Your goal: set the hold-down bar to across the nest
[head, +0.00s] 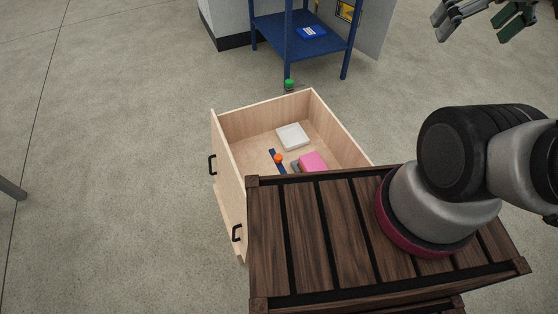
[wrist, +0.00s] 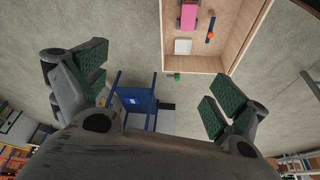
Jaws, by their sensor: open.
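The hold-down bar appears to be the narrow blue bar (head: 273,153) with an orange knob (head: 278,158), inside a pale wooden box. It also shows in the wrist view (wrist: 212,24). It lies beside a pink block (head: 313,160), apart from it and not across it. A grey edge shows by the block and may be the nest; my base's wooden deck partly hides this area in the head view. My gripper (wrist: 153,85) is open and empty, well away from the bar; its fingers also show at the head view's top right (head: 487,20).
The wooden box (head: 262,114) has raised walls and black handles on its left panel. A white square dish (head: 292,136) lies inside. A green-topped object (head: 289,85) stands behind it. A blue shelf stand (head: 288,45) is farther back.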

